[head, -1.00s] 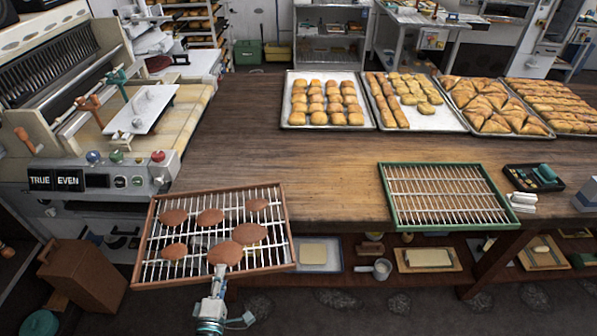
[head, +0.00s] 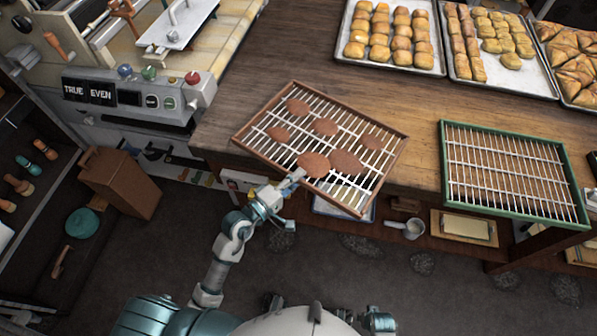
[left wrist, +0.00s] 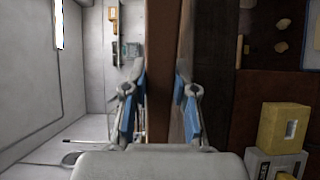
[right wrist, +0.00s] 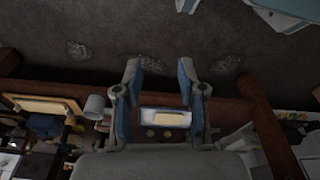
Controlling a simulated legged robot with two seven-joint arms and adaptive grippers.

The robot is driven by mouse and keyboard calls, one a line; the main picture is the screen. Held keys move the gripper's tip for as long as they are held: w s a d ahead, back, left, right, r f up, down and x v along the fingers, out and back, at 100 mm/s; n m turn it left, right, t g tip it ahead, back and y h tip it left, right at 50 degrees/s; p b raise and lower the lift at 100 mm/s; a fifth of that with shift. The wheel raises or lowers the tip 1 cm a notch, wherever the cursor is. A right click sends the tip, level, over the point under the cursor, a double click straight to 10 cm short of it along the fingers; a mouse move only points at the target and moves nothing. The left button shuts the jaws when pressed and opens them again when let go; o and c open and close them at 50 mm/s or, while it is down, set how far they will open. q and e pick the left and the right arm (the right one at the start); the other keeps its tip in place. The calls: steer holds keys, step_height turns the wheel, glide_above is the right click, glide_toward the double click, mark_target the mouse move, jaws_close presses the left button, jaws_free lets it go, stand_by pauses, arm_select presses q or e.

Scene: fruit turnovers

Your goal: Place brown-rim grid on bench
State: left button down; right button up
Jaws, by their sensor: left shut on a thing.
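The brown-rim grid (head: 241,136) is a wire rack in a brown frame with several brown flat rounds on it. In the head view it is at the bench's left front, partly over the wooden bench (head: 290,50), its near corner past the front edge. My left gripper (head: 292,180) is shut on its near rim; the left wrist view shows the brown rim (left wrist: 160,80) between the fingers. Whether the grid touches the bench cannot be told. My right gripper (right wrist: 155,95) is open, its fingers apart, with nothing seen held between them.
A green-rim grid (head: 443,150), empty, lies on the bench to the right. Trays of pastries (head: 440,70) stand behind. A machine with buttons (head: 140,95) is at the left. A brown bin (head: 120,180) stands on the floor. Bare bench lies between the two grids.

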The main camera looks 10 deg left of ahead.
mark_target(286, 175)
arm_select(q)
steer(key=w, duration=0.1)
steer(key=w+a, duration=0.1)
steer(key=shift+w+a, duration=0.2)
steer(key=shift+w, duration=0.1)
steer(key=shift+w+a+f, duration=0.15)
steer(key=shift+f, duration=0.05)
steer(key=f, duration=0.1)
steer(key=f+b, duration=0.1)
steer(key=f, duration=0.1)
steer(key=shift+d+f, duration=0.1)
steer(key=shift+d, duration=0.25)
arm_select(e)
steer(key=r, duration=0.4)
steer(key=shift+w+r, duration=0.1)
steer(key=shift+w, duration=0.3)
arm_select(q)
steer(key=c, duration=1.1)
jaws_free()
steer(key=shift+a+f, duration=0.1)
steer(key=shift+o, duration=0.9)
steer(key=shift+a, duration=0.1)
arm_select(e)
steer(key=shift+a+r, duration=0.1)
steer(key=shift+a, duration=0.15)
